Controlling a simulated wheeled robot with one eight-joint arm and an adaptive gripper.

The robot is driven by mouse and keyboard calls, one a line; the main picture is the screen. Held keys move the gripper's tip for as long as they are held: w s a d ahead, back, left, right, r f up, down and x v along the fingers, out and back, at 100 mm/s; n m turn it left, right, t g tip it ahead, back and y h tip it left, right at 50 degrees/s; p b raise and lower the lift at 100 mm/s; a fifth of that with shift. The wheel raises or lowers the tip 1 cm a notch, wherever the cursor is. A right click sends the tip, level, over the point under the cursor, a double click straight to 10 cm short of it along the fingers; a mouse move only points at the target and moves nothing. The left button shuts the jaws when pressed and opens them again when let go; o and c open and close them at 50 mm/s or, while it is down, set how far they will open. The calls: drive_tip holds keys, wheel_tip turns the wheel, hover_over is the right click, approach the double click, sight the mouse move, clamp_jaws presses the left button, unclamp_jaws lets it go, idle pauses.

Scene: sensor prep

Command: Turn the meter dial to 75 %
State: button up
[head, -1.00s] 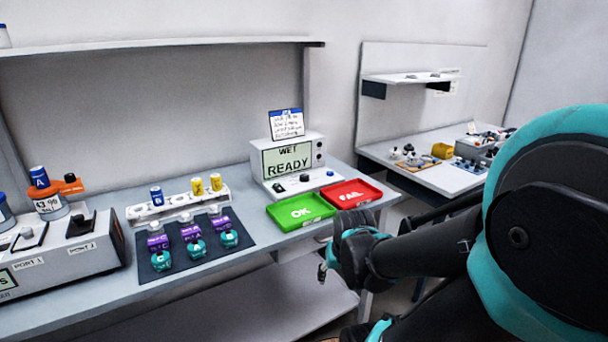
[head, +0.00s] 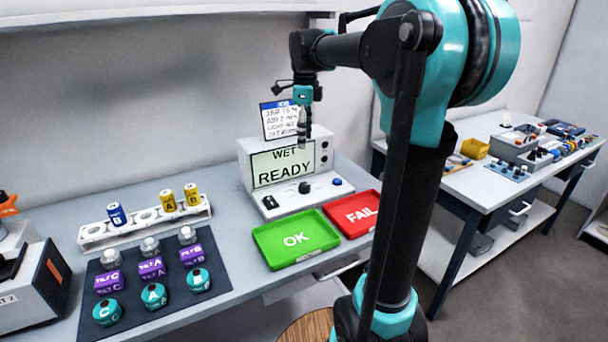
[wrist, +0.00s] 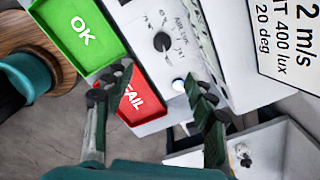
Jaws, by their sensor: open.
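The meter is a white box (head: 249,172) with a screen reading WET READY (head: 283,164). Its black dial (head: 304,187) sits on the sloped front panel; it also shows in the wrist view (wrist: 162,41), with small scale marks around it that I cannot read clearly. My gripper (head: 303,135) points down in front of the meter's screen, above the dial and apart from it. In the wrist view my gripper (wrist: 157,76) has its two fingers spread with nothing between them; the dial lies beyond the fingertips.
A blue button (head: 337,182) and a black switch (head: 270,202) flank the dial. A green OK tray (head: 268,248) and a red FAIL tray (head: 350,227) lie in front. A note card (head: 279,120) stands on the meter. A dark mat (head: 131,264) with several sensors lies left.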

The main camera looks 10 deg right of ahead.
approach(305, 185)
wheel_tip(305, 185, down, 9)
idle(0.6)
drive_tip(key=shift+a, duration=0.1)
drive_tip(key=c, duration=1.2)
drive_tip(key=shift+o, duration=0.2)
